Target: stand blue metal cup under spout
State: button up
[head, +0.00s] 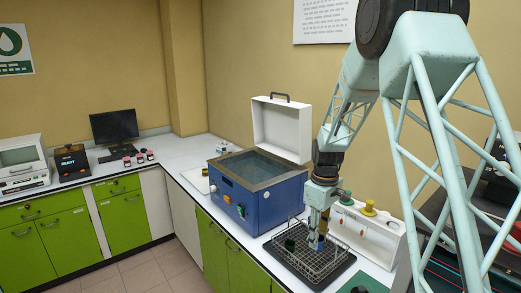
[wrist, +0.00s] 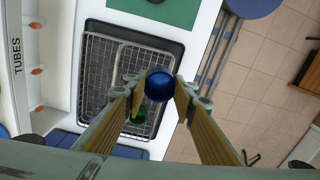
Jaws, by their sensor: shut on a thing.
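The blue metal cup (wrist: 158,86) is between the fingertips of my gripper (wrist: 159,84) in the wrist view, seen from above as a round, shiny blue shape. My gripper is shut on it. In the head view my gripper (head: 318,231) points down over the right part of a wire basket, and little of the cup shows between the fingers. I cannot tell from these views whether the cup touches the basket. I cannot make out a spout with certainty; a blue bath (head: 258,203) with small knobs on its front stands left of my gripper.
The wire basket (wrist: 98,85) sits on a black tray (head: 330,275) and holds a green cup (wrist: 138,118). A white rack (head: 385,238) labelled TUBES stands behind it. The bath's white lid (head: 282,130) stands open. Bare counter shows at the front edge.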

jog(key=s+f+m+b, duration=0.4)
jog(key=s+m+b, duration=0.1)
jog(key=m, duration=0.4)
jog(key=shift+d+f+b, duration=0.15)
jog(key=shift+f+b, duration=0.15)
jog(key=shift+b, duration=0.55)
dwell(1.4)
